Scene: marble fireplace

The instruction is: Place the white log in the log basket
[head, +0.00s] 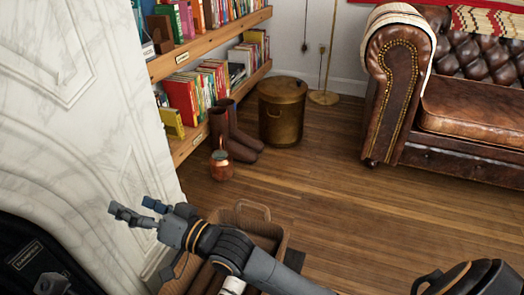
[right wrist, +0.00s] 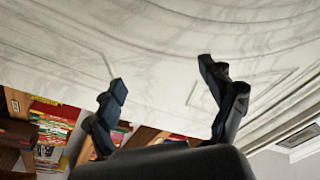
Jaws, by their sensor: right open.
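The wicker log basket (head: 262,222) stands on the floor at the bottom centre of the head view, partly hidden by my right arm. Brown logs (head: 204,275) lie in it. A pale, white-barked log end (head: 232,286) shows beside them, just under my arm; most of it is hidden and I cannot tell how it rests. My right gripper (head: 136,210) is open and empty, left of the basket in front of the white marble. In the right wrist view its two fingers (right wrist: 165,105) are spread with nothing between them. My left gripper is not seen.
The marble fireplace surround (head: 110,130) rises close by my right gripper. A bookshelf (head: 205,55), brown boots (head: 232,135), a copper lantern (head: 221,165) and a brass bin (head: 282,112) stand behind. A leather sofa (head: 470,105) is at right. Wood floor (head: 370,215) between is clear.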

